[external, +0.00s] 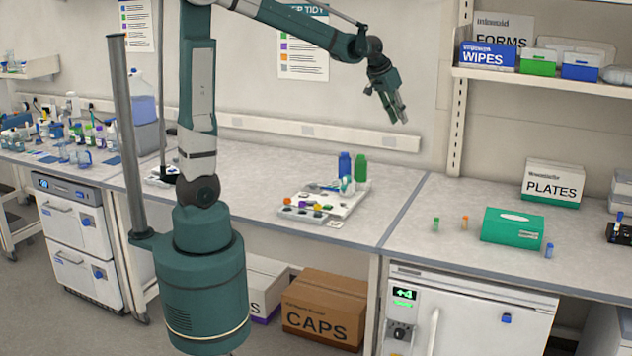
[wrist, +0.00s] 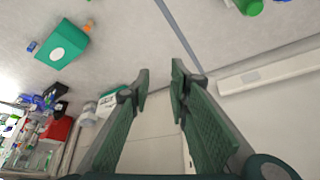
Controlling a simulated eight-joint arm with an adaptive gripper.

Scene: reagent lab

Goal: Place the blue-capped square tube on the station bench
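A small blue-capped tube (external: 549,250) stands on the right-hand bench, just right of a green tissue box (external: 512,224). In the wrist view it shows as a small blue shape (wrist: 32,46) beside the green box (wrist: 62,45); its square form is too small to make out. My gripper (external: 398,112) is high above the benches near the back wall, up and left of the tube and far from it. In the wrist view its fingers (wrist: 160,80) are apart with nothing between them. The middle bench (external: 255,160) holds a pale tray (external: 345,205); which bench is the station bench is not marked.
A green-capped tube (external: 436,225) and an orange-capped tube (external: 465,222) stand left of the tissue box. A PLATES box (external: 552,184) stands behind it, below a loaded shelf (external: 540,80). Blue and green bottles (external: 361,168) stand behind the tray. The middle bench's left part is mostly clear.

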